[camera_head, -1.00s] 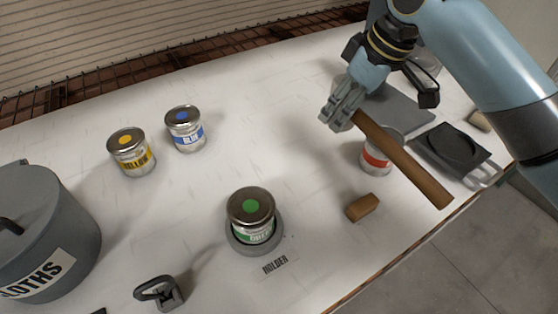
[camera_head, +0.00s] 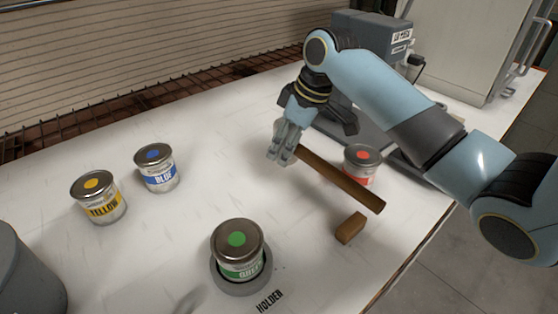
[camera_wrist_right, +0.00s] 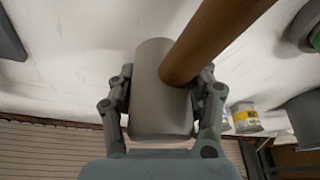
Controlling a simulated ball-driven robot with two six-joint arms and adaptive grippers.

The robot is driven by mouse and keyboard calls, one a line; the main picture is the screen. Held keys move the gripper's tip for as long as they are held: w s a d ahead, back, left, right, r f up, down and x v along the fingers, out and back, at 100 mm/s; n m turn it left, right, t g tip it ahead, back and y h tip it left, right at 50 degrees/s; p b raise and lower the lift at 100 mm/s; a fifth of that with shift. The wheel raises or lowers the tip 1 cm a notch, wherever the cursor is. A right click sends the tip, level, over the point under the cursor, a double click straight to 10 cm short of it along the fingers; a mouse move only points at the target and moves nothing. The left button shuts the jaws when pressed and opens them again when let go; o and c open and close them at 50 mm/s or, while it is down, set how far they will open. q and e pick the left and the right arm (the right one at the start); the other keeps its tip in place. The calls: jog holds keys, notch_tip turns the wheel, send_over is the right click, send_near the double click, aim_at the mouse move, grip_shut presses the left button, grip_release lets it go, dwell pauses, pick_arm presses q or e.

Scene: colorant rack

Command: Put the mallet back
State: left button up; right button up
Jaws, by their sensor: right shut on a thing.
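The mallet has a brown wooden handle (camera_head: 340,180) and a grey cylindrical head (camera_wrist_right: 160,88). My right gripper (camera_head: 281,153) is shut on the head, with one finger on each side of it in the right wrist view. In the head view the fingers hide most of the head. The handle slants down to the right and passes in front of the red-labelled can (camera_head: 362,154), partly covering it. The mallet appears raised above the table. My left gripper is not in view.
A green-labelled can (camera_head: 238,243) stands in a round grey base (camera_head: 228,285) beside the word HOLDER. Yellow (camera_head: 101,200) and blue (camera_head: 157,170) cans stand left. A brown block (camera_head: 350,228) lies below the handle. A grey pot (camera_head: 25,280) is at lower left. The middle table is clear.

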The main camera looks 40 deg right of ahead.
aim_at(279, 175)
jog(key=shift+w+a+f, duration=0.5)
jog(key=shift+w+a, duration=0.05)
jog(key=shift+f, duration=2)
jog(key=shift+f, duration=0.1)
jog(key=o, duration=1.4)
jog(key=v, duration=1.2)
